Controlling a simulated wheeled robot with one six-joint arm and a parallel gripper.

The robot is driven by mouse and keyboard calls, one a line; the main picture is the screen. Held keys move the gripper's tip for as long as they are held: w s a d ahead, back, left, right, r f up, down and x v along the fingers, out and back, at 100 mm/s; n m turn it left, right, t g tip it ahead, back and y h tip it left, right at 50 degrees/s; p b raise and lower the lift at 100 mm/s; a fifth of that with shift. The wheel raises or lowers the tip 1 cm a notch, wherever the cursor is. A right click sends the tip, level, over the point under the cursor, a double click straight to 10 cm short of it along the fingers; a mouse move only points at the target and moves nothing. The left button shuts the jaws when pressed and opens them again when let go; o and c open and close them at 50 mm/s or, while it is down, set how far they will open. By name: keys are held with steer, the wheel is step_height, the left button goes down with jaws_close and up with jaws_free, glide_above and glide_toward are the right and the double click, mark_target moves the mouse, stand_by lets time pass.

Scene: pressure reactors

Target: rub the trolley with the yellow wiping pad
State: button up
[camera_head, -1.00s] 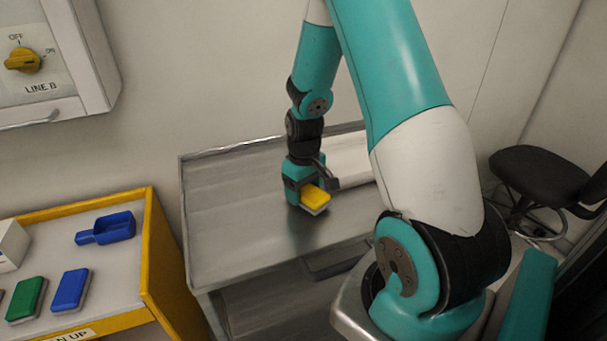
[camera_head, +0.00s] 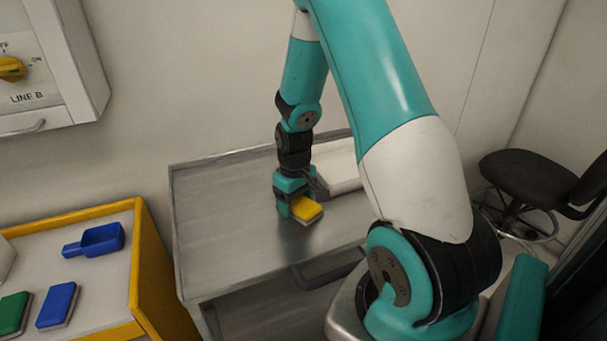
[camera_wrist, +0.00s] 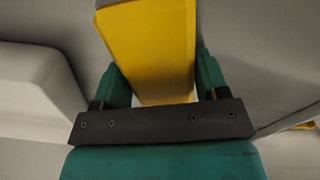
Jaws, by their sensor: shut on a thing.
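My gripper (camera_head: 296,207) is shut on the yellow wiping pad (camera_head: 307,208) and points down at the trolley (camera_head: 225,230). The pad has a yellow top and a pale underside. It is at the grey metal top of the trolley, and I cannot tell for sure whether it touches. In the wrist view the yellow pad (camera_wrist: 150,45) sits between the two teal fingers of my gripper (camera_wrist: 155,85). The pad's lower face is hidden there.
A white object (camera_head: 338,172) lies on the trolley behind my gripper. A yellow-edged table (camera_head: 150,275) at left holds a blue scoop (camera_head: 95,241), a blue pad (camera_head: 57,305) and a green pad (camera_head: 12,313). A black chair (camera_head: 525,180) stands at right. The trolley's left half is clear.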

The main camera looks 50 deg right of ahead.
steer(key=shift+s+d+r+p, duration=0.1)
steer(key=shift+s+r+p, duration=0.05)
steer(key=shift+r+p, duration=3.55)
steer(key=shift+r+b, duration=0.4)
steer(key=shift+b, duration=0.1)
